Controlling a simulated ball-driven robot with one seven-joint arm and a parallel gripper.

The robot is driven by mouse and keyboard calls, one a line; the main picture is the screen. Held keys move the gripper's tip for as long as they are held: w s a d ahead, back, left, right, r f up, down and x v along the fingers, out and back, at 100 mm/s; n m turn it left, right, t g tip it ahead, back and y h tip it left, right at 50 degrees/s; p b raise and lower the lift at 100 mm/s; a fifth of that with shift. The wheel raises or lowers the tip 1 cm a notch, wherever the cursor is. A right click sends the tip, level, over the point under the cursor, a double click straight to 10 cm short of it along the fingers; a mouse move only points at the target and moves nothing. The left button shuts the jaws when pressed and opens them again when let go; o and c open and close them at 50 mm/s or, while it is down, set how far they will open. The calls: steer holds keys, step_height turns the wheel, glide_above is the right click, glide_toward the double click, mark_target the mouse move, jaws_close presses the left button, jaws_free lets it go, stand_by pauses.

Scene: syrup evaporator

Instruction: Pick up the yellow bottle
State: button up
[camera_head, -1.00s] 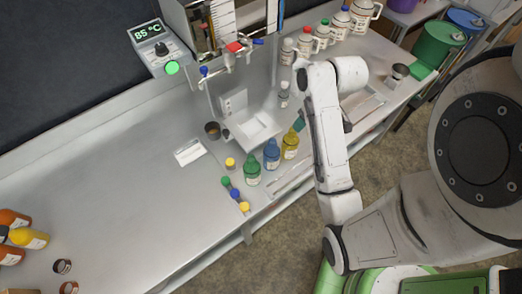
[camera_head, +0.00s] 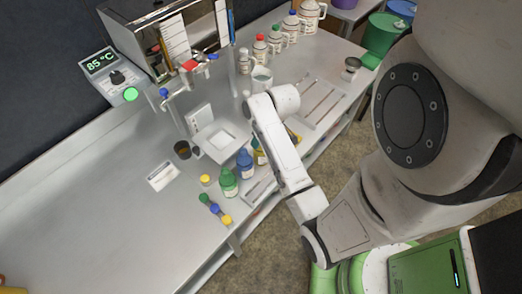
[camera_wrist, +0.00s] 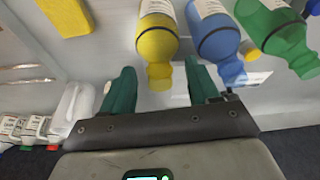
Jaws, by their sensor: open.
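The yellow bottle (camera_wrist: 157,38) shows in the wrist view, its narrow neck toward my gripper. My gripper (camera_wrist: 159,72) is open, with one green finger on each side of the neck in the picture. I cannot tell whether either finger touches it. In the head view the yellow bottle (camera_head: 260,156) stands on the steel counter, partly hidden by my arm, which also hides my gripper there. The blue bottle (camera_head: 245,164) is just left of it, and the green bottle (camera_head: 228,183) is further left.
The blue bottle (camera_wrist: 213,38) and green bottle (camera_wrist: 280,35) are close by in the wrist view. A yellow block (camera_wrist: 66,15) lies on the other side. Small capped vials (camera_head: 214,208) stand near the counter's front edge. The left counter (camera_head: 90,220) is clear.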

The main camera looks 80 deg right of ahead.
steer(key=shift+f, duration=0.3)
jaws_close()
stand_by(0.4)
